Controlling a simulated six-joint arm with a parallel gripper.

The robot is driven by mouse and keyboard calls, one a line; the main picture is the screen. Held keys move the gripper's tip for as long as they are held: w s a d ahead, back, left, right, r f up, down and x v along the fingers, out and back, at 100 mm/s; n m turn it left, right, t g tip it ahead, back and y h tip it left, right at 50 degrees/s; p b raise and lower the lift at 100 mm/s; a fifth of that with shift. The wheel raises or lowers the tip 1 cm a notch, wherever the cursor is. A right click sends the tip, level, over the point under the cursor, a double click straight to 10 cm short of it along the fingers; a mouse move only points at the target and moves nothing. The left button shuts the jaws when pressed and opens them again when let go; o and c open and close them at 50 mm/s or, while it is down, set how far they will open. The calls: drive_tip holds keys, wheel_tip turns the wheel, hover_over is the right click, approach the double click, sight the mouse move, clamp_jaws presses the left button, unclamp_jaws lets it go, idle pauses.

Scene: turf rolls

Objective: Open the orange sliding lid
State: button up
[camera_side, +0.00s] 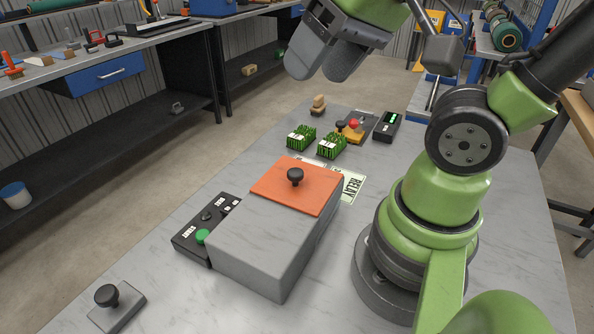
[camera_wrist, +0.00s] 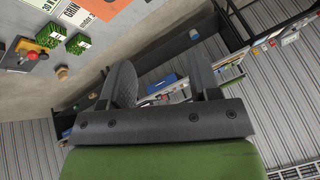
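The orange lid (camera_side: 318,190) lies flat on the far part of the top of a grey box (camera_side: 262,240), with a black knob (camera_side: 295,176) standing on it. The near part of the box top is plain grey. An orange patch (camera_wrist: 100,8), probably the lid, is cut off at the top of the wrist view. My gripper (camera_side: 325,62) is raised above and beyond the box, well clear of the lid and knob. In the wrist view my gripper (camera_wrist: 162,80) has its two fingers wide apart with nothing between them.
Two green turf bundles (camera_side: 331,146) stand behind the box, near a board with a red knob (camera_side: 353,124) and a black display box (camera_side: 387,126). A control panel with a green button (camera_side: 202,236) sits left of the box. A grey block with a black knob (camera_side: 117,306) lies front left.

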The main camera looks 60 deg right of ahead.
drive_tip(key=w+d+f+g+h, duration=0.1)
drive_tip(key=w+d+f+g, duration=0.2)
drive_tip(key=w+f+g, duration=0.15)
drive_tip(key=n+g, duration=0.1)
drive_tip(key=g, duration=0.1)
hover_over(295, 171)
wheel_tip(295, 171, down, 6)
drive_tip(key=shift+h, duration=0.3)
wheel_tip(295, 171, down, 10)
drive_tip(key=shift+r, duration=0.1)
